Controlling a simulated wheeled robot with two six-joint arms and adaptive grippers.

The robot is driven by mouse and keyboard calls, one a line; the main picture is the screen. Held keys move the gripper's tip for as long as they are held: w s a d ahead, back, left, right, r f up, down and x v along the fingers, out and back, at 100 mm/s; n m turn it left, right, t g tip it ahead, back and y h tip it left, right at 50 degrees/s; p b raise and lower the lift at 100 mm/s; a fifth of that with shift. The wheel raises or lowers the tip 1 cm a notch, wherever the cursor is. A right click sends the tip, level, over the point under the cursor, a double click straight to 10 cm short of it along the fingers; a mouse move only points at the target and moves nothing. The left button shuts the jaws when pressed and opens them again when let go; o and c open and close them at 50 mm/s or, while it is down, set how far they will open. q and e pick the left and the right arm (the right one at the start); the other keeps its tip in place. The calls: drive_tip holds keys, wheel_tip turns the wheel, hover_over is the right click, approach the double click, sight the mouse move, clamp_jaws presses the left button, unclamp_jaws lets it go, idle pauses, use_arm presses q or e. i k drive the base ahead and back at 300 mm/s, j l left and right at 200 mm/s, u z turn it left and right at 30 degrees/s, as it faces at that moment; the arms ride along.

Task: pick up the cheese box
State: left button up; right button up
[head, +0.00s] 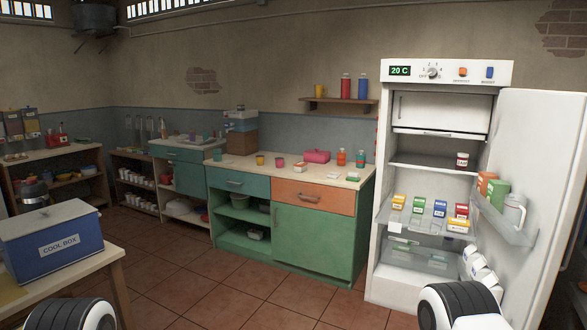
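The open fridge (438,190) stands at the right. Several small boxes stand in a row on its middle shelf: a yellow one (398,202), a green one (419,205), a blue one (440,208) and a red one (461,211). A flatter yellow and white box (458,225) lies in front of the red one. The labels are too small to read, so I cannot tell which is the cheese box. Only parts of my arms show at the bottom left and bottom right edges; neither gripper is in view.
The fridge door (545,170) is swung open to the right, with boxes and a white jug (513,210) in its rack. A blue cool box (55,242) sits on a table at left. The green counter (315,243) lies left of the fridge. The tiled floor (230,285) between is clear.

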sight(300, 167)
drive_tip(key=i, duration=1.75)
